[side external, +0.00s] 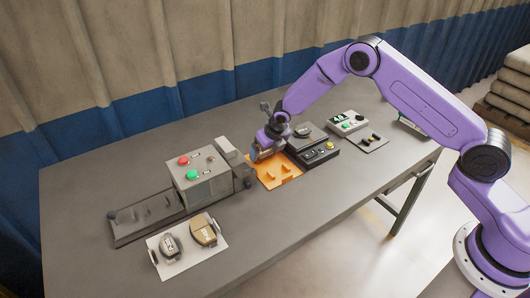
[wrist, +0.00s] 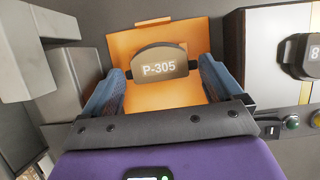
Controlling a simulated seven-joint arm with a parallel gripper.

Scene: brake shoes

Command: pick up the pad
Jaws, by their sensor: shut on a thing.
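The pad (wrist: 160,70) is a dark grey-brown curved piece marked P-305, seen in the wrist view over an orange tray (wrist: 125,43). My gripper (wrist: 161,72) has one blue finger at each side of the pad and is shut on it. In the side external view, my gripper (side external: 265,150) is low at the orange tray (side external: 279,173), at its back left. The pad is hidden or too small to make out there. I cannot tell whether it still touches the tray.
A grey box with red and green buttons (side external: 200,180) stands just left of the tray. A black panel unit (side external: 318,155) stands close on the right. A white tray (side external: 184,262) with two parts lies at the front left. The front middle of the table (side external: 290,225) is clear.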

